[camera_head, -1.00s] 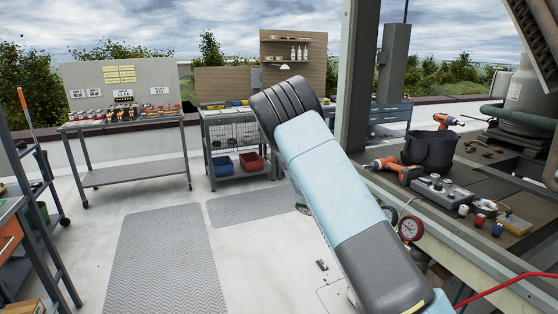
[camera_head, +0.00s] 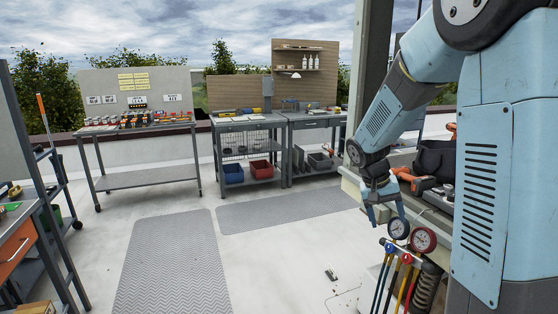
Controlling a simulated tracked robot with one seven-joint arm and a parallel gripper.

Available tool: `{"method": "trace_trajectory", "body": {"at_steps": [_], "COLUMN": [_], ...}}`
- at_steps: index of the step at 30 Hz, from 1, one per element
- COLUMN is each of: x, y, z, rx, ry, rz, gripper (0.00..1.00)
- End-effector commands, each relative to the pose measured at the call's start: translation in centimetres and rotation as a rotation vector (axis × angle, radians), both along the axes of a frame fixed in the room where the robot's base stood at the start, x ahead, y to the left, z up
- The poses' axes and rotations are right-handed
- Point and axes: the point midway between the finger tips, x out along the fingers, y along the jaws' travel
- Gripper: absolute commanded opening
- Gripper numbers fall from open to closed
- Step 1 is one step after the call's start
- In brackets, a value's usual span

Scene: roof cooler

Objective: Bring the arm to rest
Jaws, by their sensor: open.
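My arm (camera_head: 384,118) is light blue and bent, reaching down from the upper right at the right side of the view. My gripper (camera_head: 387,218) hangs at its lower end, pointing down, near the front edge of the workbench. It is open, and I see nothing held between its fingers. A dark-rimmed gauge (camera_head: 398,229) sits just beside the fingertips; I cannot tell whether they touch. A red gauge (camera_head: 423,240) is a little further right. Part of the workbench is hidden behind my arm.
Coloured hoses (camera_head: 397,278) hang under the gauges. An orange drill (camera_head: 418,183) and a dark bag (camera_head: 436,160) lie on the workbench. A table of small parts (camera_head: 140,129) and a shelf cart (camera_head: 250,120) stand further back. The floor mats (camera_head: 175,265) are clear.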

Motion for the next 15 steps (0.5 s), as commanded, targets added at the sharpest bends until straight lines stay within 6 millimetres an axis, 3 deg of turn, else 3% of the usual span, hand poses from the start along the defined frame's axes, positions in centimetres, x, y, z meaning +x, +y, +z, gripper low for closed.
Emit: {"method": "trace_trajectory", "body": {"at_steps": [3,15], "x": [-1.9,-8.7], "y": [0.3,1.7], "z": [2.3,8.4], "rx": [0.06,0.214], "ry": [-0.039,-0.174], "rz": [0.017,0.104], "gripper": [0.69,0.69]}}
